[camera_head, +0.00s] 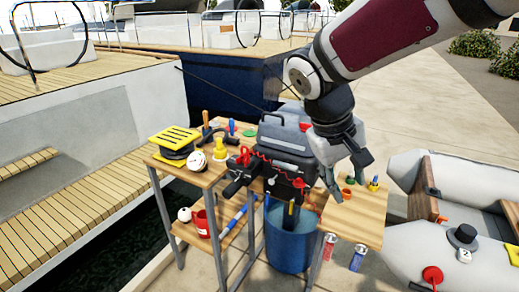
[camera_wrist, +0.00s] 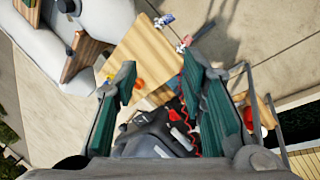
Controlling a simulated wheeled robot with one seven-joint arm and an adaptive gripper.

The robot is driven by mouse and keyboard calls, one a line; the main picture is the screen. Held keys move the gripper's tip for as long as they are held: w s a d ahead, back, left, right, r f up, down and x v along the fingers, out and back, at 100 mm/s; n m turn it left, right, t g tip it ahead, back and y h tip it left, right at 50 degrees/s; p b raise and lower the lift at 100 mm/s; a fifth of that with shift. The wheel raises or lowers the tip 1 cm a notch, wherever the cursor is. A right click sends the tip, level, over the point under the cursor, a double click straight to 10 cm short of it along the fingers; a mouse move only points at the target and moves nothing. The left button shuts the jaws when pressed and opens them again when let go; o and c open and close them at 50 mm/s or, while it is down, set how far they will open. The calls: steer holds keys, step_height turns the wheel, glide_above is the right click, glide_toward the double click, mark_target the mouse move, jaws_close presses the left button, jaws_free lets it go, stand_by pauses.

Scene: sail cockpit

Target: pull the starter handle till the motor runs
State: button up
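The outboard motor (camera_head: 287,138) has a dark grey cowl and is mounted in the middle of the wooden bench, its lower part over a blue bucket (camera_head: 290,240). Its cowl also shows at the bottom of the wrist view (camera_wrist: 150,138). A small red part (camera_head: 304,127) shows at the cowl's right side; I cannot tell whether it is the starter handle. A red coiled cord (camera_wrist: 190,125) hangs beside the motor. My gripper (camera_head: 347,178) is to the right of the motor, above the right bench top. In the wrist view its fingers (camera_wrist: 160,85) are wide apart with nothing between them.
The right bench top (camera_head: 355,215) holds small orange, green and yellow items. The left top holds a yellow-and-black reel (camera_head: 173,142) and a white gauge (camera_head: 197,161). A grey inflatable boat (camera_head: 460,180) lies at right; a moored boat is at left. Paving is clear behind.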

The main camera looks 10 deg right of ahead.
steer(key=w+a+f+n+t+h+b, duration=0.1)
steer(key=w+a+f+h+b, duration=0.15)
steer(key=w+f, duration=0.4)
steer(key=w+a+f+n+h+b, duration=0.1)
steer(key=w+a+f+h+b, duration=0.15)
steer(key=w, duration=0.65)
steer(key=n+t+h+b, duration=0.4)
steer(key=t, duration=0.2)
glide_toward(282, 167)
steer(key=b+x, duration=0.1)
steer(key=x, duration=1)
steer(key=shift+w+r, duration=0.1)
jaws_close()
